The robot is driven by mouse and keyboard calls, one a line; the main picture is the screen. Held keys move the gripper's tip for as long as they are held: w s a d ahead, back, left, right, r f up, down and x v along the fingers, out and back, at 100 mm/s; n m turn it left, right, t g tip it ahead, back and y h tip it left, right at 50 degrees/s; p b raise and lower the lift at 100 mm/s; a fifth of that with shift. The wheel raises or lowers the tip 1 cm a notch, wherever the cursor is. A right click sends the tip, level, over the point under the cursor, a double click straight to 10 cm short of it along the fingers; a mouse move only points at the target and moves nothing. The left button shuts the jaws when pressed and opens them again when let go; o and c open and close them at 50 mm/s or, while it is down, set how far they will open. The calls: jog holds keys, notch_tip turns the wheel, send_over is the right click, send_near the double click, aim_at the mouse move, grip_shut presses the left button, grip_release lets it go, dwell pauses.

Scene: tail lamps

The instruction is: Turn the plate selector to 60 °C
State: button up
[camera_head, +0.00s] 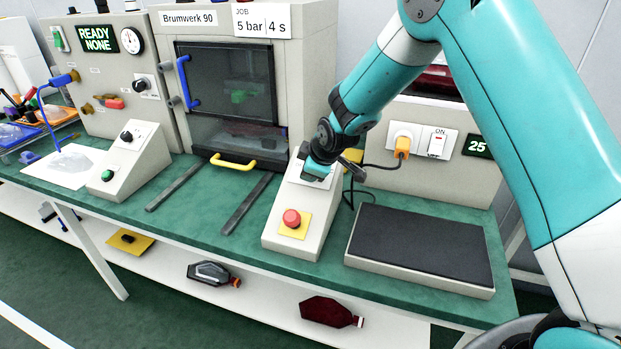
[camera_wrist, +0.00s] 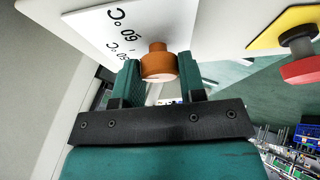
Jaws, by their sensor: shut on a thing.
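The plate selector is an orange-brown round knob (camera_wrist: 160,62) on a white label plate (camera_wrist: 118,30) in the wrist view. My gripper (camera_wrist: 158,70) is shut on it, with one finger on each side. The label plate carries °C markings, and a "60 °C" is readable left of the knob. I see no pointer mark on the knob, so its setting cannot be told. In the head view my gripper (camera_head: 318,172) reaches down to the top of a sloped control box (camera_head: 284,243) and hides the knob. The dark heating plate (camera_head: 422,243) stands right of this box.
A red stop button (camera_head: 291,217) on a yellow square sits low on the same box. A display (camera_head: 478,147) reads 25. An orange plug (camera_head: 402,146) and its black cable are close behind my gripper. The Brumwerk press (camera_head: 235,80) stands behind left.

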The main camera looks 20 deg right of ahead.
jog(key=m+b, duration=0.1)
jog(key=m+t+b, duration=0.1)
jog(key=m, duration=0.1)
jog(key=m+h+b, duration=0.1)
jog(key=b, duration=0.1)
jog(key=shift+a+f+m+t, duration=0.1)
jog(key=shift+f+m+t, duration=0.15)
jog(key=shift+m+t, duration=0.05)
jog(key=shift+r+m+t+h+b, duration=0.1)
jog(key=shift+m+t+h+b, duration=0.1)
jog(key=shift+m+h+b, duration=0.55)
jog(key=shift+r+m+t+h+b, duration=0.1)
jog(key=shift+m+t+h+b, duration=0.2)
jog(key=shift+m+b, duration=0.85)
jog(key=shift+m, duration=0.4)
jog(key=o, duration=0.9)
jog(key=shift+s, duration=0.1)
jog(key=v, duration=1.7)
jog(key=shift+a+r+b, duration=0.15)
jog(key=shift+r+b, duration=0.05)
jog(key=shift+b, duration=0.1)
